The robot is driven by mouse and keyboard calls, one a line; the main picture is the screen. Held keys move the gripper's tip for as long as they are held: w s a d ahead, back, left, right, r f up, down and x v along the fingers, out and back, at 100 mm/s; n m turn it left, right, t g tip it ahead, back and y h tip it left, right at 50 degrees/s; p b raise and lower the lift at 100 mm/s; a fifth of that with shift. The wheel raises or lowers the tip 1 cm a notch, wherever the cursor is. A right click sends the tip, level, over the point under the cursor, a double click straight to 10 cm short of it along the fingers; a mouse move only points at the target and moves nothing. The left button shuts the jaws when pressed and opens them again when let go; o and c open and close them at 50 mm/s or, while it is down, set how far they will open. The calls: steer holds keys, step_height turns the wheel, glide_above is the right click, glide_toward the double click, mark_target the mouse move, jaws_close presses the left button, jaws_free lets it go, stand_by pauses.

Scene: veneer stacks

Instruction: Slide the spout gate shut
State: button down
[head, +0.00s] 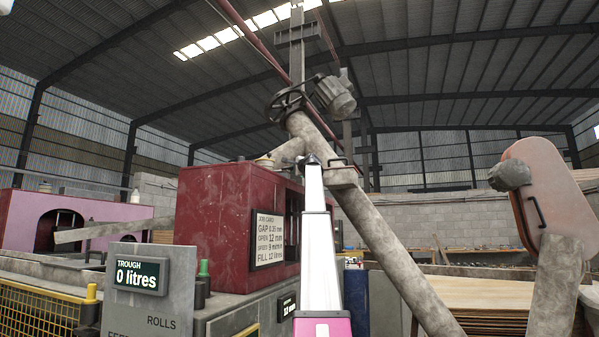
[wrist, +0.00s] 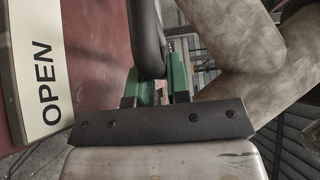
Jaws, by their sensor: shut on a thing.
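My arm rises through the middle of the head view, with my gripper (head: 312,160) at its top end, small and dark against the spout pipe (head: 287,151). In the wrist view my gripper (wrist: 161,82) has green fingers, shut on a dark rounded bar (wrist: 147,38) that looks like the spout gate's handle. The gate plate itself cannot be made out. A pale sign (wrist: 43,80) reading OPEN, turned sideways, is left of the fingers. The mottled pipework (wrist: 245,65) is close on the right.
A dark red machine housing (head: 222,222) with a job card (head: 269,240) stands left of my arm. A grey panel (head: 150,297) carries a display (head: 137,275) reading "TROUGH 0 litres". A long sloping pipe (head: 395,255) runs down to the right, near a veneer stack (head: 490,292).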

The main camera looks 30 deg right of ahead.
steer(key=shift+w+a, duration=1.45)
steer(key=shift+w, duration=0.25)
steer(key=c, duration=1.1)
jaws_free()
steer(key=shift+s, duration=3.55)
